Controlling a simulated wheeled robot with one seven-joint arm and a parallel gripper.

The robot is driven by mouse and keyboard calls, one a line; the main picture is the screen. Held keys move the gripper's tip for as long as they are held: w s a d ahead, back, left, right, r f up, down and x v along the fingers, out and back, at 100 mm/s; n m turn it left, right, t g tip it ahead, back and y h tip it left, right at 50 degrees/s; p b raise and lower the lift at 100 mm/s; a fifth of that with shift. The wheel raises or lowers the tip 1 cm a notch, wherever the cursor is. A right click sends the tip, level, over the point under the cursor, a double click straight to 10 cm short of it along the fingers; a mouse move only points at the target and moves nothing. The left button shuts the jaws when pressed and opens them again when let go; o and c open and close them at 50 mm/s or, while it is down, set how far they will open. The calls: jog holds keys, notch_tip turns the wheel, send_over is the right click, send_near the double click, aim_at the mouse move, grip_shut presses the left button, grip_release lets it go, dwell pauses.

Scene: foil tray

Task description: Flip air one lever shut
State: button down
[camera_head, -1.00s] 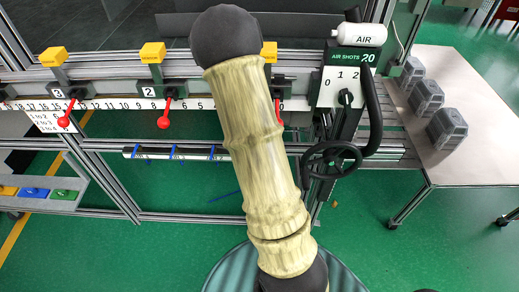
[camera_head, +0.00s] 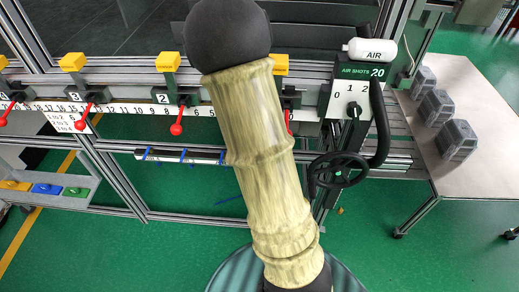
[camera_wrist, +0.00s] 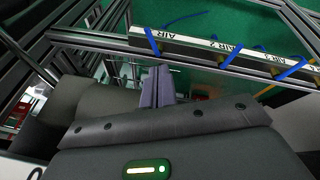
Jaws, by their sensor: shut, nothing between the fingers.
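A pale rail (camera_head: 200,158) with several blue levers runs below the numbered scale in the head view. In the wrist view the rail (camera_wrist: 205,45) carries labels reading AIR, AIR 2 and AIR 3; the first label's number is unclear. A blue lever (camera_wrist: 152,41) stands tilted across the rail beside the first label, apart from my gripper. My gripper (camera_wrist: 157,78) shows as shut grey-purple fingers with nothing between them, below that lever in the picture. In the head view my arm hides the gripper and the rail's right end.
Red-knobbed levers (camera_head: 177,128) hang along the scale. A black handwheel (camera_head: 338,169) and the AIR SHOTS box (camera_head: 352,90) stand right of my arm. A table (camera_head: 485,130) at the right holds grey boxes. Metal frame posts surround the rail.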

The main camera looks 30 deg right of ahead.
jog(key=v, duration=0.5)
jog(key=shift+a+r, duration=0.1)
jog(key=shift+a, duration=0.05)
jog(key=s+a+r+n+y, duration=0.1)
jog(key=s+a, duration=0.3)
jog(key=a, duration=0.3)
jog(key=s+a+r+n+y, duration=0.1)
jog(key=s+a+n+y, duration=0.1)
jog(key=s+a, duration=0.3)
jog(key=shift+a+r, duration=0.25)
jog(key=shift+a, duration=0.95)
jog(key=shift+w, duration=0.1)
